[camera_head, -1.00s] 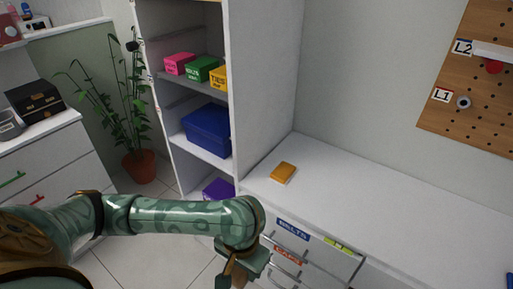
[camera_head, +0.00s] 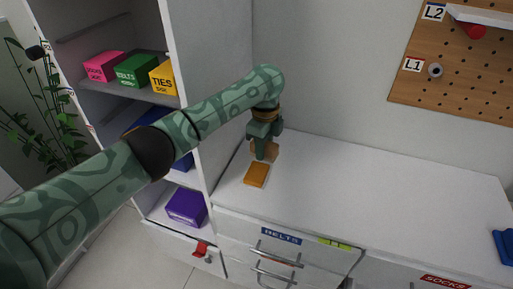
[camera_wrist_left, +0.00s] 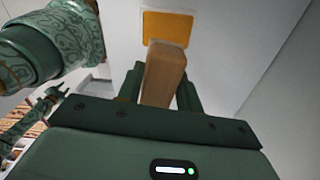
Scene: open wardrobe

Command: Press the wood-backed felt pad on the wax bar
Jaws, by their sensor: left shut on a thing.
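The wax bar (camera_head: 256,175) is a flat orange block on the white counter, near its left end. It also shows in the left wrist view (camera_wrist_left: 167,27), at the top. My left gripper (camera_head: 264,154) points down just behind the bar and is shut on the wood-backed felt pad (camera_wrist_left: 164,76). The pad's light wood back shows between the fingers; in the head view it is partly hidden by them. The felt face is not visible. The pad appears apart from the bar. A small green part of me at the wrist view's left edge may be my right gripper; its jaws are unclear.
The open wardrobe holds pink, green and yellow boxes (camera_head: 137,71) and a purple box (camera_head: 186,206) left of the counter (camera_head: 380,200). A blue object (camera_head: 503,246) lies at the right edge. A pegboard (camera_head: 460,70) hangs behind. The counter's middle is clear.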

